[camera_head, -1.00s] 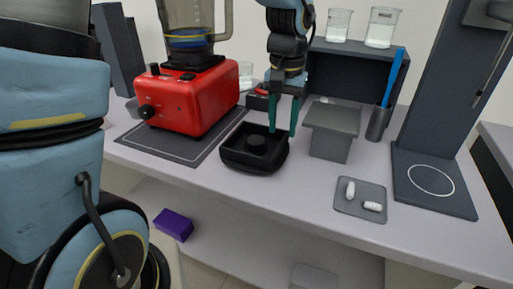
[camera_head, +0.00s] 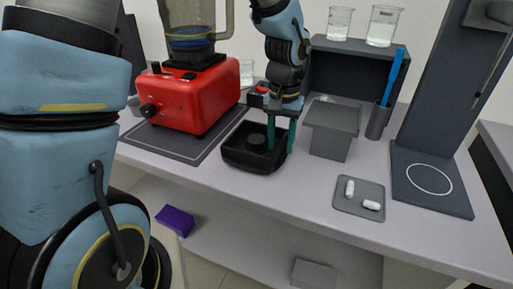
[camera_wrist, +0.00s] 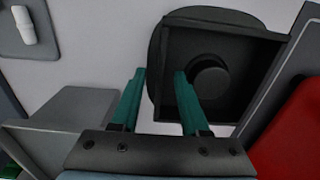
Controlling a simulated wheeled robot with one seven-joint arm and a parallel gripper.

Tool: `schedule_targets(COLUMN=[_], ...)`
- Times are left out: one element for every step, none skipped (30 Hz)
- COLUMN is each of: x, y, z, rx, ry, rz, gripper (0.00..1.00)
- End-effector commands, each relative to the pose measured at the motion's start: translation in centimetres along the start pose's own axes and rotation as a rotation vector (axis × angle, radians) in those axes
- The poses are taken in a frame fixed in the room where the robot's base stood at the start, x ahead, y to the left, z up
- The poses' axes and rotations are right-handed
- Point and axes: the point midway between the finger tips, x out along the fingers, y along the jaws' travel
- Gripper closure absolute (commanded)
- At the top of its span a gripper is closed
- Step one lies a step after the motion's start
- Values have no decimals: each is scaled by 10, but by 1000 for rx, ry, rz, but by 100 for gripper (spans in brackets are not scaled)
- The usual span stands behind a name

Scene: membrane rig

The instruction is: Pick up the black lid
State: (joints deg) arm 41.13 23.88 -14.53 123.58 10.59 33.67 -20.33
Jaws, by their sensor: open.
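The black lid (camera_head: 238,157) is a squarish dark tray-like piece with a raised rim and a round knob (camera_head: 256,140) in its middle. It lies on the bench in front of the red blender. In the wrist view the lid (camera_wrist: 180,75) fills the upper middle and its knob (camera_wrist: 209,78) shows at the right finger. My gripper (camera_head: 280,149) is open and pointing down at the lid's right side. In the wrist view my gripper (camera_wrist: 161,75) has one finger over the lid's inside and the other just outside its rim. I cannot tell whether either finger touches the lid.
The red blender (camera_head: 190,97) stands on a dark mat behind and left. A grey block stand (camera_head: 332,128) is close on the right. A small tray (camera_head: 345,203) with two white capsules lies front right. A cup (camera_head: 379,121) holds a blue stick. Bench front is clear.

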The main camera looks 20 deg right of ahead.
Motion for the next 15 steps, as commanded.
schedule_targets(x=[1,2,2,2,2,3,3,3,2,2,2,2,2,2,2], y=[0,0,0,0,0,0,0,0,0,0,0,0,0,0,0], z=[0,0,0,0,0,0,0,0,0,0,0,0,0,0,0], rx=[0,0,1,1,1,1,1,0,0,0,0,0,0,0,0], ry=[0,-1,-1,0,0,0,-1,0,0,0,-1,0,0,0,0], rz=[0,0,0,0,0,0,0,0,0,0,0,0,0,0,0], gripper=[55,55,55,55,55,55,55,55,55,55,55,55,57,61,65])
